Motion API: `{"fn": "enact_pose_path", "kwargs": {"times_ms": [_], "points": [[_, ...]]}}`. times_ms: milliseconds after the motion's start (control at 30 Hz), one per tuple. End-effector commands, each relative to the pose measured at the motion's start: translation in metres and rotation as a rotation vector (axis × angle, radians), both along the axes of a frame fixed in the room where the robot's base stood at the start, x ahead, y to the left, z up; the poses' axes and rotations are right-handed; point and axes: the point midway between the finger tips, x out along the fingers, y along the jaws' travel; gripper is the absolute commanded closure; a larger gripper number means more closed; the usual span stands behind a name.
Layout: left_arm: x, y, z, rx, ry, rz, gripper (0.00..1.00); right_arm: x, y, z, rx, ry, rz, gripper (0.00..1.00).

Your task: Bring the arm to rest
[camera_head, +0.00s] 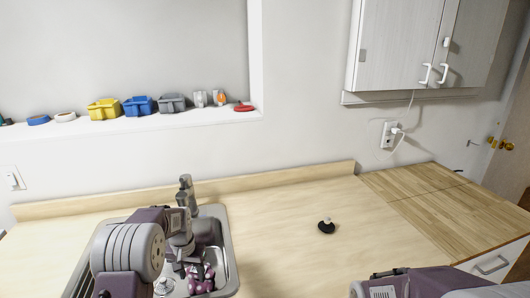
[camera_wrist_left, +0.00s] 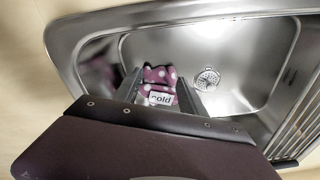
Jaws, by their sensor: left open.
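My left arm comes in from the left in the head view, bent over the sink. My left gripper (camera_head: 188,265) points down into the basin and is open. In the left wrist view its two fingers (camera_wrist_left: 160,92) are apart, and a purple item with white dots (camera_wrist_left: 160,74) and a "cold" label shows between and beyond them. I cannot tell whether they touch it. The dotted item also shows in the sink in the head view (camera_head: 202,280). Part of my right arm (camera_head: 425,284) shows at the bottom right; its gripper is not visible.
The metal sink (camera_head: 233,262) has a drain (camera_wrist_left: 207,79) and a grey faucet (camera_head: 187,188) behind. A small black item with a pale knob (camera_head: 326,226) stands on the mostly clear counter (camera_head: 285,210). Several bins line the ledge (camera_head: 195,115). A cabinet (camera_head: 395,45) hangs upper right.

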Motion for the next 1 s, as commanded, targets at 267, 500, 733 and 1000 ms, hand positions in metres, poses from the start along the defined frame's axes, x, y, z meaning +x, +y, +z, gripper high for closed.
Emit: {"fn": "enact_pose_path", "kwargs": {"times_ms": [267, 500, 733, 1000], "points": [[-0.037, -0.026, 0.054, 0.000, -0.047, -0.044, 0.51, 0.000, 0.000, 0.000, 0.000, 0.000, 0.000, 0.15], [-0.119, -0.050, 0.073, -0.014, -0.066, -0.034, 0.51, 0.000, 0.000, 0.000, 0.000, 0.000, 0.000, 0.15], [-0.221, -0.056, 0.042, -0.030, -0.023, 0.052, 0.51, 0.000, 0.000, 0.000, 0.000, 0.000, 0.000, 0.15], [-0.230, -0.055, 0.030, -0.036, -0.033, 0.123, 0.51, 0.000, 0.000, 0.000, 0.000, 0.000, 0.000, 0.15]]}}
